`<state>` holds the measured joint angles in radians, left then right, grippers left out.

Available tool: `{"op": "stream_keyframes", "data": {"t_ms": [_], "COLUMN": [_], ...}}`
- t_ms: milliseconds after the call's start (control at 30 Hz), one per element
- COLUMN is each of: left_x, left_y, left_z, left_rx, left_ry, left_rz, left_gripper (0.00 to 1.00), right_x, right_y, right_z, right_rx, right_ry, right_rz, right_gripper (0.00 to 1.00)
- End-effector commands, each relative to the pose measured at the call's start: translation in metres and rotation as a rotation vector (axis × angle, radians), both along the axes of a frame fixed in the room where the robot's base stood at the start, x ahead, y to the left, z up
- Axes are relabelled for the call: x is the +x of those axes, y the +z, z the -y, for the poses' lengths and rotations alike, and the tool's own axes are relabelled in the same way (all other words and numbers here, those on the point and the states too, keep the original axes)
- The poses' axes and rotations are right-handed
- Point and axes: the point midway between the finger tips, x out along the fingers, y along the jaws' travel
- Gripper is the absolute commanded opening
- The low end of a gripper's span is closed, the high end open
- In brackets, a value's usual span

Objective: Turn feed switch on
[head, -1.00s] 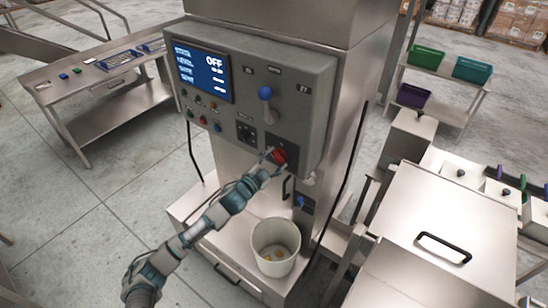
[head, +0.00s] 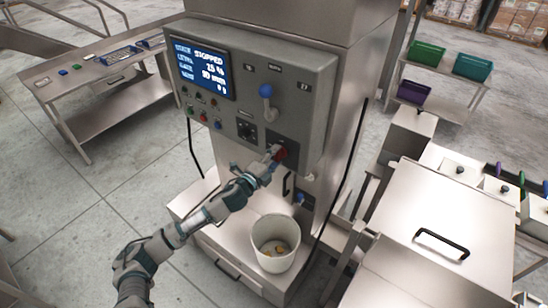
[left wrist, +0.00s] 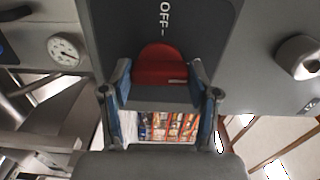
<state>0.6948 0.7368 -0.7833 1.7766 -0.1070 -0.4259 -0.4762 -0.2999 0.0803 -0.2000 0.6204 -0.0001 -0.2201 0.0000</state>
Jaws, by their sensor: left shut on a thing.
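The grey control panel (head: 232,60) stands at the middle of the head view. My left gripper (head: 274,155) is at its lower right, shut on a red rotary knob (head: 282,153). In the left wrist view the red knob (left wrist: 160,64) sits between the fingers of my left gripper (left wrist: 160,84), below an "OFF" mark on a dark plate (left wrist: 205,25). The screen (head: 201,68) reads "STOPPED" and "25 %". I cannot read which control is labelled feed. My right gripper is not in view.
A white bucket (head: 275,243) with a few yellowish pieces stands below the panel. A steel table (head: 105,95) is at the left. Steel bins with a black-handled lid (head: 425,215) are at the right. The floor at left is clear.

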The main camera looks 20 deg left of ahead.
Motion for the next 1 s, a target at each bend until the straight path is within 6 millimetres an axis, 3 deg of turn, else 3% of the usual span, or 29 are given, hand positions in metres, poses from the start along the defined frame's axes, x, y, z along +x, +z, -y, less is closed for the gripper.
{"op": "stream_keyframes", "data": {"t_ms": [667,700,767,1000], "left_x": [0.0002,0.0002,0.0001,-0.0010], "left_y": [0.0001,-0.0001,-0.0002,-0.0001], "left_z": [0.0006,0.0006,0.0006,-0.0004], "left_rx": [0.055,0.055,0.054,0.052], "left_ry": [0.000,0.000,0.000,0.000], "left_rz": [0.020,0.020,0.019,0.019], "left_gripper": [0.25,0.70,0.85,0.85], "right_x": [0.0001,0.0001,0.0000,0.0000], "right_y": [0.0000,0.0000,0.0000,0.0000], "right_z": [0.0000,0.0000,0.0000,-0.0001], "right_rx": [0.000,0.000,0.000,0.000], "right_ry": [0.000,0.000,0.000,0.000], "right_rz": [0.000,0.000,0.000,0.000], "right_gripper": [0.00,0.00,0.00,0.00]}}
